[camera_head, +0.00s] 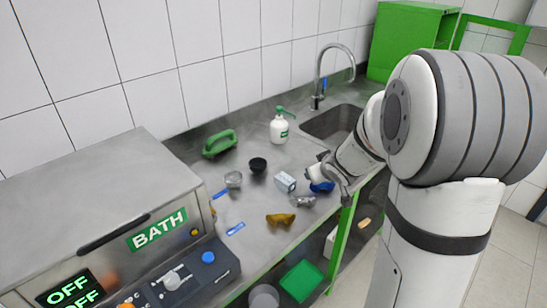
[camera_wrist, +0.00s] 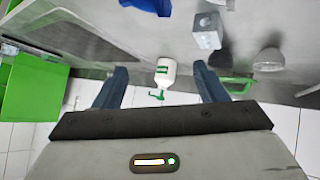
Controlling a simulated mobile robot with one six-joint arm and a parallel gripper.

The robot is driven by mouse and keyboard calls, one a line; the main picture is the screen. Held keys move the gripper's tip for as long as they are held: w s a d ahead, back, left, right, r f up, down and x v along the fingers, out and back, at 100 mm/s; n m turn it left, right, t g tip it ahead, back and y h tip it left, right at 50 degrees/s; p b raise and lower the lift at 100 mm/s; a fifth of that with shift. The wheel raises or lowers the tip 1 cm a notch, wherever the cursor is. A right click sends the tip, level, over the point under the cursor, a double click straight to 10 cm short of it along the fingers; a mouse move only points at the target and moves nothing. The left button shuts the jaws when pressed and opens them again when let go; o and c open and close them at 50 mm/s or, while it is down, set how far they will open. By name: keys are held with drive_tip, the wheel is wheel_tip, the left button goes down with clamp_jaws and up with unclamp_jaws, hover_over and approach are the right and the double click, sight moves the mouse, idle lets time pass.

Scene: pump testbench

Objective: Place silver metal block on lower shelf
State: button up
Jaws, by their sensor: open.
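The silver metal block (camera_head: 285,181) stands on the steel worktop near the middle. In the wrist view the block (camera_wrist: 206,31) is a grey cube with small dark holes, at the upper right beyond the right finger. My gripper (camera_wrist: 160,78) is open, with two dark blue-grey fingers apart and nothing held between them. In the head view my gripper (camera_head: 326,172) is just right of the block, close to a blue object (camera_head: 322,187); its fingers are partly hidden. The lower shelf under the worktop is mostly hidden; a green bin (camera_head: 302,281) and a grey round container (camera_head: 264,297) show there.
A white spray bottle (camera_head: 279,129), a green handled object (camera_head: 219,143), a black cup (camera_head: 258,165), a clear cup (camera_head: 233,179) and a yellow-brown part (camera_head: 281,218) are on the worktop. The sink (camera_head: 332,122) is behind my arm. The bath unit (camera_head: 110,215) fills the left.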

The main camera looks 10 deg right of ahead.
sight(286, 179)
drive_tip(key=w+a+f+n+y, duration=0.1)
drive_tip(key=f+y, duration=0.1)
drive_tip(key=w+a+f+n+y+p, duration=0.1)
drive_tip(key=w+f+y, duration=0.1)
drive_tip(key=f, duration=0.1)
drive_tip(key=w+a+f+n+y, duration=0.1)
drive_tip(key=w+f+y, duration=0.1)
drive_tip(key=y, duration=0.1)
drive_tip(key=shift+a+f, duration=0.25)
drive_tip(key=shift+a, duration=0.15)
drive_tip(key=shift+a+f+n+y+p, duration=0.25)
drive_tip(key=shift+n+y+p, duration=0.05)
drive_tip(key=shift+w+a+f, duration=0.2)
drive_tip(key=shift+w+a, duration=0.05)
drive_tip(key=p+x, duration=0.1)
drive_tip(key=x, duration=0.6)
drive_tip(key=shift+r, duration=0.1)
drive_tip(key=shift+w+r, duration=0.1)
drive_tip(key=c, duration=1.4)
